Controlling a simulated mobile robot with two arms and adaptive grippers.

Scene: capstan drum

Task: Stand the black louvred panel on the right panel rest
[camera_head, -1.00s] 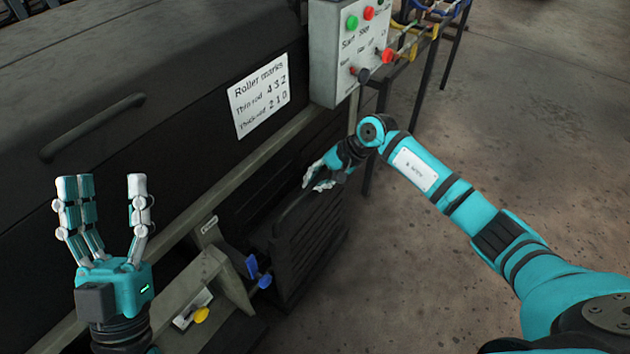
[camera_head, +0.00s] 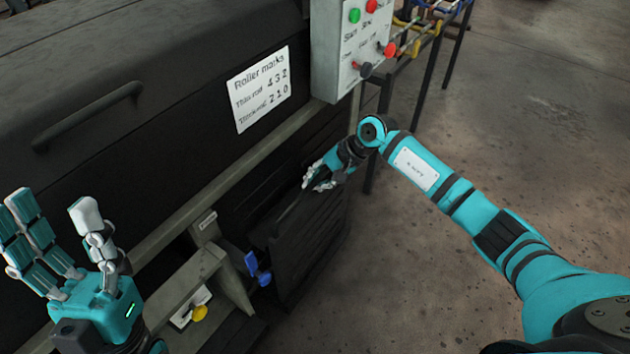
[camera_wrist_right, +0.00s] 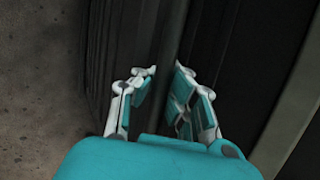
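The black louvred panel (camera_head: 316,245) stands upright and slightly tilted against the dark machine front, near the floor. My right gripper (camera_head: 312,180) is at its upper edge. In the right wrist view my right gripper's fingers (camera_wrist_right: 166,72) lie on both sides of a narrow dark bar or edge of the panel (camera_wrist_right: 168,45), closed in close to it. The exact contact is hard to see. My left gripper (camera_head: 58,228) is open and empty, fingers up, at the left. I cannot make out for certain which part is the right panel rest.
A control box (camera_head: 350,50) hangs above. A rack with coloured hooks (camera_head: 415,35) stands behind. Floor at right (camera_head: 420,290) is clear.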

